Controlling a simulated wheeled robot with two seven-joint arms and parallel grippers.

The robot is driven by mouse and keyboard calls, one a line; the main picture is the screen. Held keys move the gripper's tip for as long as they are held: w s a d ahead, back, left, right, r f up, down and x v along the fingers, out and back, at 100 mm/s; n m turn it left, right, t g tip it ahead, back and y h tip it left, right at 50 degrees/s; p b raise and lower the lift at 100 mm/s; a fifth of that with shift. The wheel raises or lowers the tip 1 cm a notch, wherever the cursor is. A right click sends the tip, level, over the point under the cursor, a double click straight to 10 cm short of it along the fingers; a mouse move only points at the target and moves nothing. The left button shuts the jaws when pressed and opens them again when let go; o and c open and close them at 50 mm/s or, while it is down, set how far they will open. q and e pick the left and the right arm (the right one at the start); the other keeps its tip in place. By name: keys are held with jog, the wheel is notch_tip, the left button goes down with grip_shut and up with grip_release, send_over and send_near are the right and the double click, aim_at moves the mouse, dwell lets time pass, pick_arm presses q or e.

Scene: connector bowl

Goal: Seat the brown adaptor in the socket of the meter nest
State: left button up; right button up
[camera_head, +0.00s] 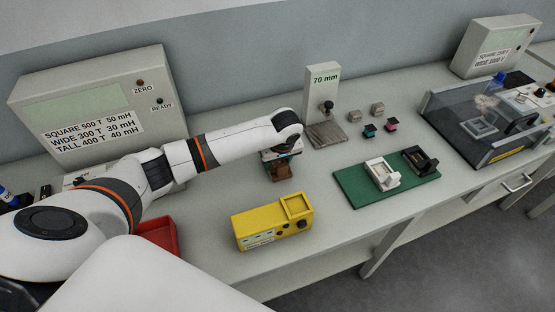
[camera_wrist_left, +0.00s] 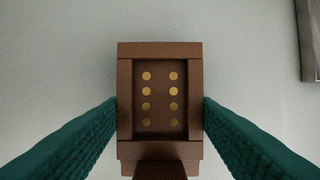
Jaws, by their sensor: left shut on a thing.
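The brown adaptor (camera_head: 281,172) is held low over the bench by my left gripper (camera_head: 281,157); I cannot tell whether it touches the bench. In the left wrist view the adaptor (camera_wrist_left: 125,95) is a brown frame around a recess with two rows of gold contacts. The two green fingers of the left gripper (camera_wrist_left: 160,108) press on its sides. The large meter (camera_head: 90,105), with a green screen and turns labels, stands at the back left. My left arm covers most of the area in front of it, and I cannot make out the nest's socket. My right gripper is out of view.
A yellow box (camera_head: 272,225) stands in front of the adaptor, and a red tray (camera_head: 160,234) lies left of it. A 70 mm post (camera_head: 322,85) stands behind. A green board (camera_head: 365,189) with two fixtures and a clear-lidded case (camera_head: 470,118) are to the right.

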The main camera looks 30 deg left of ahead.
pick_arm(q)
jog(key=o, duration=0.8)
jog(key=shift+f, duration=0.1)
jog(key=shift+c, duration=0.2)
jog(key=o, duration=0.3)
jog(key=shift+o, duration=0.2)
